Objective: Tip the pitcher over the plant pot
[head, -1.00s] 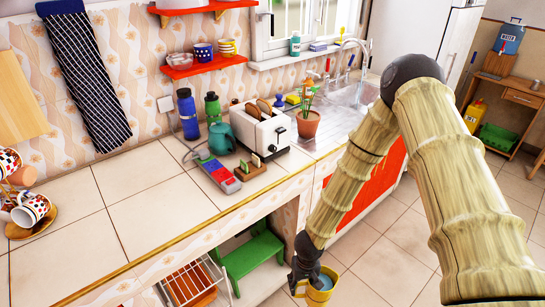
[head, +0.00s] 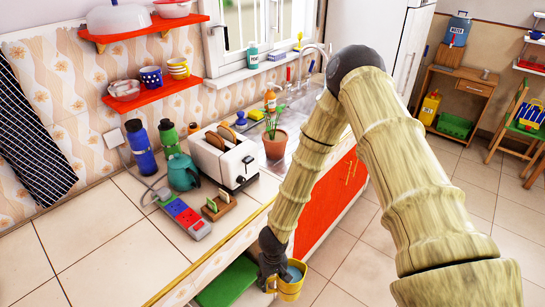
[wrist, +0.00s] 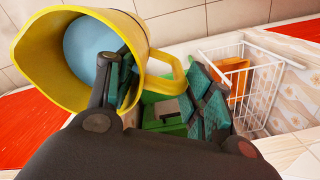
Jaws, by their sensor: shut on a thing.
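The yellow pitcher (head: 292,290) hangs in front of the counter, below the worktop. The wrist view shows the pitcher (wrist: 66,92) from above, with pale blue inside and its handle toward the fingers. My gripper (head: 274,281) is shut on the pitcher at its handle side; in the wrist view the green-padded fingers (wrist: 163,92) lie either side of the handle. The exact contact is partly hidden. The terracotta plant pot (head: 275,146), with a green plant, stands on the counter beside the sink, above and behind my gripper.
A white toaster (head: 226,160) stands left of the pot, with a teal kettle (head: 184,174) and two bottles farther left. The sink (head: 305,105) is behind the pot. A white wire rack (wrist: 245,80) and a green stool (head: 228,283) are under the counter.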

